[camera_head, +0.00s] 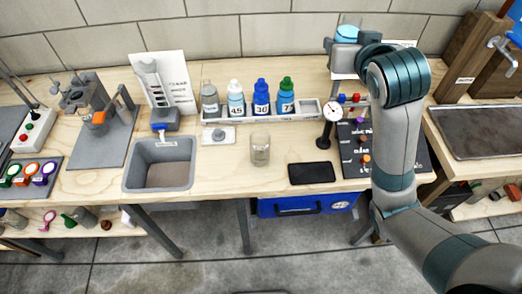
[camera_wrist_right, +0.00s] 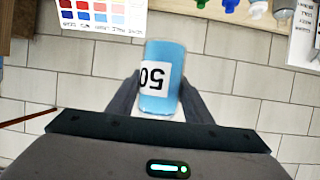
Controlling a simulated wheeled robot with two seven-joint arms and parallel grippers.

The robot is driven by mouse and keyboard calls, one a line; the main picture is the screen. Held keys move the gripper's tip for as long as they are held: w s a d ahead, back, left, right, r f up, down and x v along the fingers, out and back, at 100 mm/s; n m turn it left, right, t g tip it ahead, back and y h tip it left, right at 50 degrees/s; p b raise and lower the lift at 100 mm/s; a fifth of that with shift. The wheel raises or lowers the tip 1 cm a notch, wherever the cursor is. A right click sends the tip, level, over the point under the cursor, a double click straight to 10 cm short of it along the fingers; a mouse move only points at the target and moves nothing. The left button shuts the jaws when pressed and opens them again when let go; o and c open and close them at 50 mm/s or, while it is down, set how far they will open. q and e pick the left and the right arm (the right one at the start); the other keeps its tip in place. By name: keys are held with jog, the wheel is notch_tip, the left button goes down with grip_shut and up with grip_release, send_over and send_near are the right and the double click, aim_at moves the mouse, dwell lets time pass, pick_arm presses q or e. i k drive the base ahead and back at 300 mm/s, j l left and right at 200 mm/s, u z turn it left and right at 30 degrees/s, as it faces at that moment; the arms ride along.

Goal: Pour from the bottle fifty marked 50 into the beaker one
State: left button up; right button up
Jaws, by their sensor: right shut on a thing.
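The light blue bottle fifty (camera_wrist_right: 162,85) has a white label reading 50, upside down in the right wrist view. My right gripper (camera_wrist_right: 158,92) is shut on its sides. In the head view the bottle (camera_head: 347,33) is high at the back, near the wall, beyond my right arm. The beaker (camera_head: 260,150) is a small clear glass, upright on the wooden bench in front of the bottle rack. My right gripper and the bottle are well apart from it, behind and to its right. My left gripper is not in view.
A white rack (camera_head: 262,114) holds several bottles, labelled 45, 30 and 75 among them. A grey sink (camera_head: 160,163) is left of the beaker. A black flat pad (camera_head: 310,173) and a dial gauge (camera_head: 332,112) are to its right. Bench around the beaker is clear.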

aim_at(260, 138)
jog(key=k, duration=0.3)
jog(key=u, duration=1.2)
jog(key=l, duration=0.65)
jog(key=i+l, duration=0.1)
jog(key=l, duration=0.6)
